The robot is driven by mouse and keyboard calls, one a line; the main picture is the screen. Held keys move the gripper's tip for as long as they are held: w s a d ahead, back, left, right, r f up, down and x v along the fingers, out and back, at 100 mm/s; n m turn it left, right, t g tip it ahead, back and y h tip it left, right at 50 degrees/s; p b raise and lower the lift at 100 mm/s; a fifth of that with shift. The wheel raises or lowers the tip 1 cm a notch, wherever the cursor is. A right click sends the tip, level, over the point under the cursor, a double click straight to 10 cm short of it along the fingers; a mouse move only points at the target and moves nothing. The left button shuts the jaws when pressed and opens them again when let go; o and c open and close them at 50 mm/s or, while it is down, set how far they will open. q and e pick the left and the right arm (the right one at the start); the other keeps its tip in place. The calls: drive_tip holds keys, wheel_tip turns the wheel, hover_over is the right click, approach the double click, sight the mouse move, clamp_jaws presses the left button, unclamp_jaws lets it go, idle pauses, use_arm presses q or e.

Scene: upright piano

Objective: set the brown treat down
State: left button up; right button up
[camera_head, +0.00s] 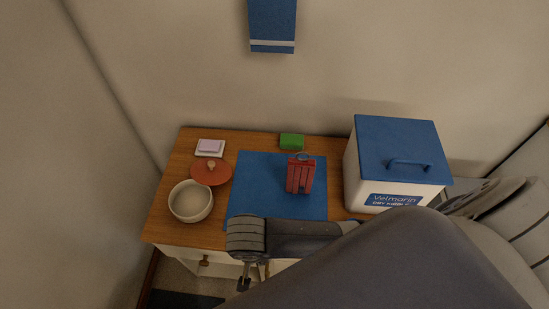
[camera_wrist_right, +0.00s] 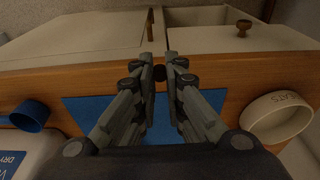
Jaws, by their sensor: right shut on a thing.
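My right gripper (camera_head: 254,278) reaches in from the lower right, past the front edge of the wooden top. In the right wrist view its fingertips (camera_wrist_right: 160,62) are closed around a small dark round thing, the brown treat (camera_wrist_right: 160,74). The treat is held over the front edge of the top; its exact height is hard to judge. A white bowl (camera_head: 190,201) stands at the front left of the top. My left gripper is in neither view.
A white box with a blue lid (camera_head: 395,145) stands right.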

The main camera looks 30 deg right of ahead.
hover_over(248, 210)
drive_tip(key=shift+s+a+f+p, duration=0.2)
drive_tip(key=shift+s+f+p, duration=0.2)
drive_tip(key=shift+f, duration=0.35)
drive_tip(key=shift+w+d+f, duration=0.1)
drive_tip(key=shift+w+f, duration=0.1)
drive_tip(key=shift+w, duration=0.05)
drive_tip(key=shift+f, duration=1.6)
drive_tip(key=shift+s+f, duration=0.1)
drive_tip(key=o, duration=0.6)
drive_tip(key=shift+o, duration=0.2)
wheel_tip(248, 210, up, 12)
drive_tip(key=s+a, duration=0.1)
drive_tip(key=shift+s+p, duration=0.2)
drive_tip(key=shift+p, duration=0.2)
